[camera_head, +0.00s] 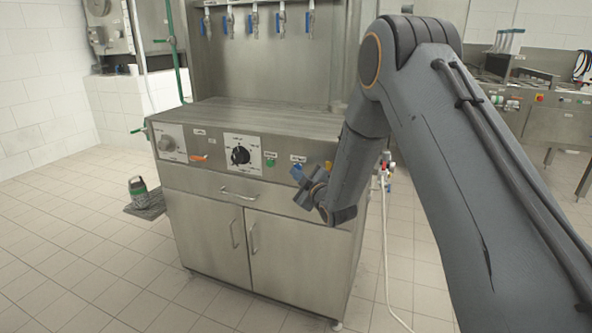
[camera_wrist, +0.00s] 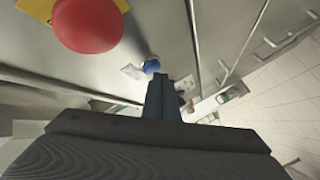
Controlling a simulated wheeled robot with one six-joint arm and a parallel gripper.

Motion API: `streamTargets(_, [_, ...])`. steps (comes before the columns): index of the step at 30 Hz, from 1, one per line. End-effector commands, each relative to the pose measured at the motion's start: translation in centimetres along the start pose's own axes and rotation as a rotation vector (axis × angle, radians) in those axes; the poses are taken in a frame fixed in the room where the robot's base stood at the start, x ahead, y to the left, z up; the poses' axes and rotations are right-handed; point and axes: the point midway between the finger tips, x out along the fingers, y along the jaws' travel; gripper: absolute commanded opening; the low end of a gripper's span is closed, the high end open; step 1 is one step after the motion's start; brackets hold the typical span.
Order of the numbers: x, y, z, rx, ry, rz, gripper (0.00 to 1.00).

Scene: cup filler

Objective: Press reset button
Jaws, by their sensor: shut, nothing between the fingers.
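The machine's front panel (camera_head: 215,158) carries several controls, and their labels are too small to read. A blue button (camera_wrist: 151,66) with a white label beside it shows in the wrist view, just beyond my fingertips. In the head view this blue button (camera_head: 296,172) is partly covered by my gripper. My gripper (camera_head: 306,184) is shut and empty in front of the right part of the panel. Its closed fingers also show in the wrist view (camera_wrist: 160,84), pointing toward the blue button. I cannot tell whether they touch it.
A large red button (camera_wrist: 88,22) on a yellow plate is close to the wrist camera. A green button (camera_head: 270,161), a black dial (camera_head: 240,155) and a grey dial (camera_head: 167,144) are on the panel. A drawer handle (camera_head: 238,194) sits below. Tiled floor is open at left.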

Motion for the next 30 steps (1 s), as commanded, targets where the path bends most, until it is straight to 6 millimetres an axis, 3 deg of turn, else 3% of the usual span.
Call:
streamTargets(15, [-0.8,-0.6,-0.6,0.0,0.001,-0.001,0.0])
streamTargets(30, [-3.8,-2.8,-2.9,0.001,0.001,-0.002,0.0])
